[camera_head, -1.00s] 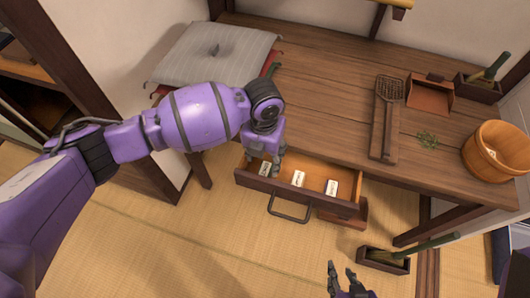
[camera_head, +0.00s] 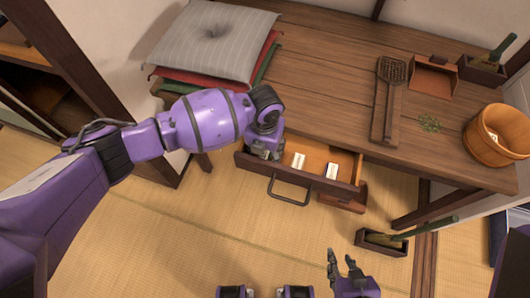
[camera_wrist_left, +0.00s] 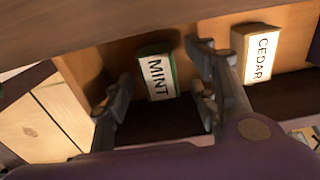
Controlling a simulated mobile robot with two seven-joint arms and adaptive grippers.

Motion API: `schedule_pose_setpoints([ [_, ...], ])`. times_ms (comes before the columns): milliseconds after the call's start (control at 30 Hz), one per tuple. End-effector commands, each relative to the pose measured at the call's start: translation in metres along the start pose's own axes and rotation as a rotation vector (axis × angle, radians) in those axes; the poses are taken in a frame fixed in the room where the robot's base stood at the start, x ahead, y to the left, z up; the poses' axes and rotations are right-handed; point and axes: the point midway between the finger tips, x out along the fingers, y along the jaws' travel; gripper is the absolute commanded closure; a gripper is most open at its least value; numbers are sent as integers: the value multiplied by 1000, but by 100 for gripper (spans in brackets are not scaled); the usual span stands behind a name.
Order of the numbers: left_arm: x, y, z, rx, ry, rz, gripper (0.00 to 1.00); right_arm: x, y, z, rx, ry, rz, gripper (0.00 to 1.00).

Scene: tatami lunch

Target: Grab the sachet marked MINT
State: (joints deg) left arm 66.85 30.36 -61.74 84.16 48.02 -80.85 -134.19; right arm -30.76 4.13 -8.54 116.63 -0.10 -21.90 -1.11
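In the left wrist view the sachet marked MINT (camera_wrist_left: 157,77), white with a green edge, lies in the open drawer between my left gripper's two fingers. My left gripper (camera_wrist_left: 160,88) is open, with a finger on either side of the sachet; I cannot tell whether either touches it. In the head view my left gripper (camera_head: 264,152) is down at the drawer's left end and hides the MINT sachet. The drawer (camera_head: 314,197) is pulled out under the table. My right gripper (camera_head: 343,262) is open and empty, low in the head view.
A sachet marked CEDAR (camera_wrist_left: 262,56) lies right of MINT. Two sachets show right of my left gripper, one at the drawer's middle (camera_head: 298,160) and one farther right (camera_head: 332,171). The table (camera_head: 325,75) stands above. A dark box (camera_head: 381,242) is on the floor.

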Motion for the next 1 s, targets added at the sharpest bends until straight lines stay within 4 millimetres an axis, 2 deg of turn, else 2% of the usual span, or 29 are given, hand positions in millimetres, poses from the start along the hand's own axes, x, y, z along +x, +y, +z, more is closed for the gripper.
schedule_pose_setpoints([
  [33,0,0,0,0,0,0,52,0,0,0,0,1,0,71],
  [267,0,0,0,0,0,0,82,0,0,0,0,0,0,71],
  [633,-6,1,1,0,-2,1,83,-3,1,4,1,-8,2,71],
  [767,-26,1,2,1,-4,0,83,-5,1,3,2,-8,3,71],
  [1000,-75,0,1,1,-4,0,83,-7,1,-1,3,-3,3,71],
])
